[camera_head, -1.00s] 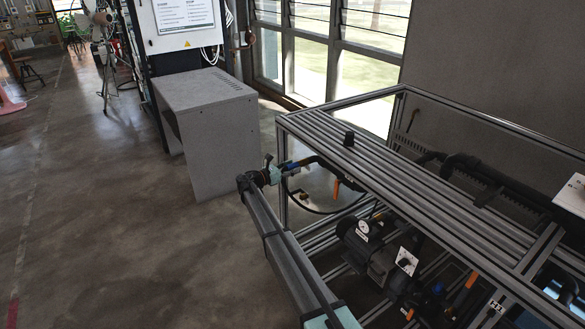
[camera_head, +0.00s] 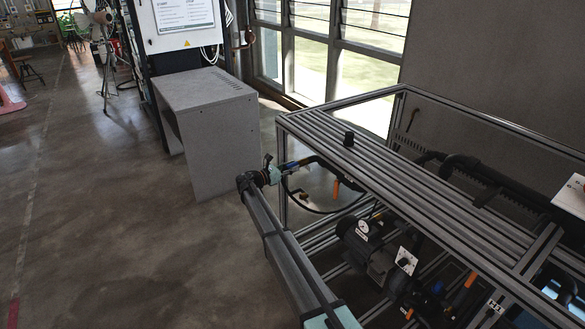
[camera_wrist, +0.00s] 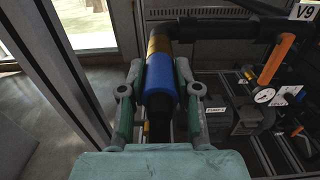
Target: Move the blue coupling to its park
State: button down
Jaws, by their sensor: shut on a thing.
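The blue coupling (camera_wrist: 161,80) is a short blue sleeve at the end of a hose in the wrist view. My gripper (camera_wrist: 160,98) is shut on it, with one green-grey finger on each side. A brass or yellow collar and a black hose bend (camera_wrist: 215,30) lead away from its far end. In the head view a small blue part of the coupling (camera_head: 291,165) shows at my gripper (camera_head: 284,169), by the near left corner of the frame bench. No park for the coupling can be made out.
The slatted aluminium bench (camera_head: 400,180) has a black knob (camera_head: 349,139) on top. A motor or pump (camera_head: 365,250) with a gauge sits beneath. An orange-handled lever (camera_wrist: 276,60) hangs near a "V9" label. A grey cabinet (camera_head: 215,130) stands left; the floor in front is clear.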

jog(key=shift+s+a, duration=0.1)
jog(key=shift+a, duration=0.05)
jog(key=p+v, duration=0.1)
jog(key=v, duration=0.5)
jog(key=shift+s+a, duration=0.15)
jog(key=shift+a, duration=0.05)
dwell(0.4)
